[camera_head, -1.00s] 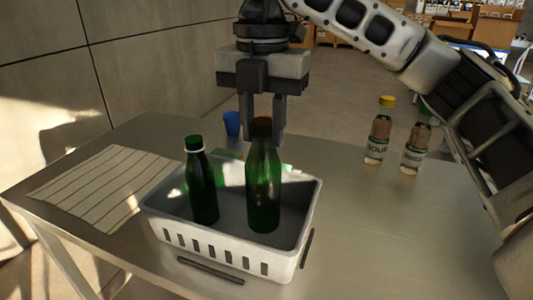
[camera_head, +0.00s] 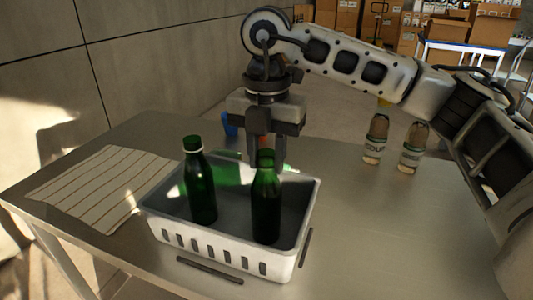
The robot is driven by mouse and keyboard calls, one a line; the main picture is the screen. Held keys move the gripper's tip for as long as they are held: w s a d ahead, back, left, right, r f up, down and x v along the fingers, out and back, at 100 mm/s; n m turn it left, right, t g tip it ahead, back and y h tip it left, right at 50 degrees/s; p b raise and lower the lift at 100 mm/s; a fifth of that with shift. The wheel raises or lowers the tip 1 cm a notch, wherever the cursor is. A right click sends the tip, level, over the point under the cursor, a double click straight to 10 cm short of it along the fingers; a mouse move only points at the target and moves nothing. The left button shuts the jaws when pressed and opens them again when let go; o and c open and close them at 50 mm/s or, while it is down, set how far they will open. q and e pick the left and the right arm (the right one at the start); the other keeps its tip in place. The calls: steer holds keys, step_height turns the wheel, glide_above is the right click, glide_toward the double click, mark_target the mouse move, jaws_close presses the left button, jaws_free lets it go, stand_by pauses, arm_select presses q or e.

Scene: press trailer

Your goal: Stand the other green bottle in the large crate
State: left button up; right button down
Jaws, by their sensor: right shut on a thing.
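The large crate (camera_head: 176,236) is a white slotted bin on the table. One green bottle (camera_head: 201,190) with a white-ringed green cap stands inside it at the left, apart from my gripper. The other green bottle (camera_head: 266,205) is upright inside the crate at the right. My right gripper (camera_head: 264,155) is above the crate, its fingers pointing down and shut on this bottle's neck. I cannot tell whether the bottle's base touches the crate floor. My left gripper is not in view.
A striped mat (camera_head: 95,190) lies left of the crate. A blue cup (camera_head: 229,125) is behind the crate. The table right of the crate is clear.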

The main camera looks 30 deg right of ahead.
steer(key=c, duration=1.1)
jaws_free()
steer(key=shift+o, duration=0.2)
step_height(320, 180, up, 12)
steer(key=p, duration=0.1)
steer(key=shift+r+p, duration=0.15)
steer(key=shift+p, duration=0.2)
